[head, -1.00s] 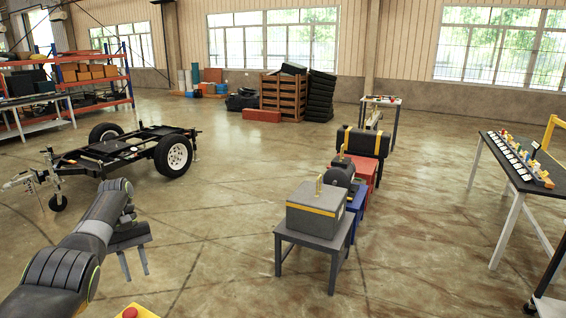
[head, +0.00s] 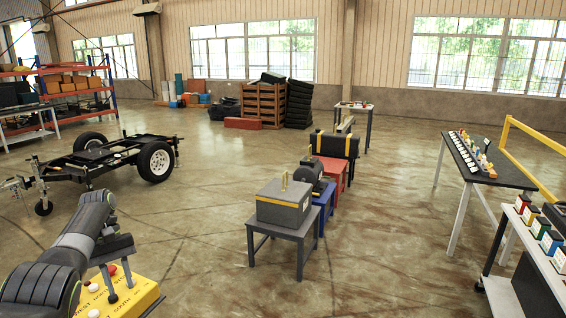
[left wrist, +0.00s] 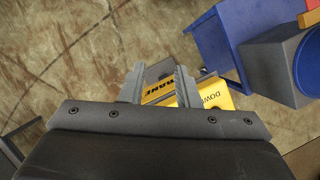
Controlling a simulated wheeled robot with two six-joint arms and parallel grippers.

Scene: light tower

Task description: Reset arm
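My left gripper (head: 116,287) points down at the lower left of the head view. Its two fingers stand apart with nothing seen held between them; the left wrist view shows the same gap (left wrist: 160,84). A yellow crane control box (head: 118,300) with red and white buttons shows just below and behind the fingers. The box also shows past the fingertips in the left wrist view (left wrist: 218,96), with parts of its lettering readable. Whether the fingers touch it cannot be told. My right gripper is out of view.
A grey box (head: 284,204) sits on a small grey table (head: 272,229), with blue and red tables behind it. A trailer frame (head: 105,158) stands at left. Black-topped tables (head: 505,172) with small items stand at right.

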